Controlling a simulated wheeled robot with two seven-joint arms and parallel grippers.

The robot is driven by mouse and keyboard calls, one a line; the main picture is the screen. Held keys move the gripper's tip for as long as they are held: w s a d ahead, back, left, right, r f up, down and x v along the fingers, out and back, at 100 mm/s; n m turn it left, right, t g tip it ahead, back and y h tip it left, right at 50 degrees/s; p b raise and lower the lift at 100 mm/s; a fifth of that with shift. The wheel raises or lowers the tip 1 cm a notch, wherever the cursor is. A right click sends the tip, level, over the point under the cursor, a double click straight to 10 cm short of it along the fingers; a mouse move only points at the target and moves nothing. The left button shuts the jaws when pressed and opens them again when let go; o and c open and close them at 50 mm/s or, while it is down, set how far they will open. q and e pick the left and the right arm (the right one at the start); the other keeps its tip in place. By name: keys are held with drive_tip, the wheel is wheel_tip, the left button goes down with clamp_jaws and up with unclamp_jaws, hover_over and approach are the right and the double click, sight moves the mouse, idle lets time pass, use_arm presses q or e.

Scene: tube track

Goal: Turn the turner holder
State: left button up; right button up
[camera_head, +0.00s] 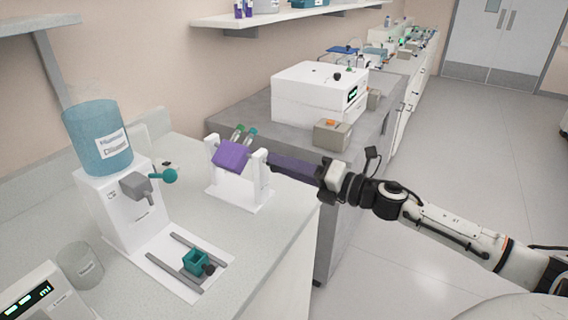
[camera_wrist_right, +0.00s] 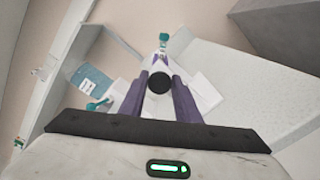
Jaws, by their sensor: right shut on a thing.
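The turner is a white stand (camera_head: 240,196) with two uprights on the counter, and a purple holder (camera_head: 231,157) hangs between them. Two tubes with teal caps (camera_head: 244,132) stick up from the holder, which is tilted. My right gripper (camera_head: 268,162) reaches in from the right at the turner's right side. In the right wrist view its two purple fingers (camera_wrist_right: 159,90) are closed around a round black knob (camera_wrist_right: 159,82) on the turner. A teal cap (camera_wrist_right: 163,38) shows beyond the knob. The rest of the holder is hidden there. My left gripper is not in view.
A white dispenser (camera_head: 126,205) with a blue tank (camera_head: 97,138) stands left of the turner. A white machine (camera_head: 319,92) stands on the grey bench behind. The floor at right is clear.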

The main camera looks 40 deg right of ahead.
drive_tip(key=shift+f+m, duration=0.15)
drive_tip(key=shift+m, duration=4.3)
drive_tip(key=shift+f+m, duration=0.15)
drive_tip(key=shift+m, duration=4.8)
drive_tip(key=o, duration=1)
drive_tip(key=shift+s, duration=0.15)
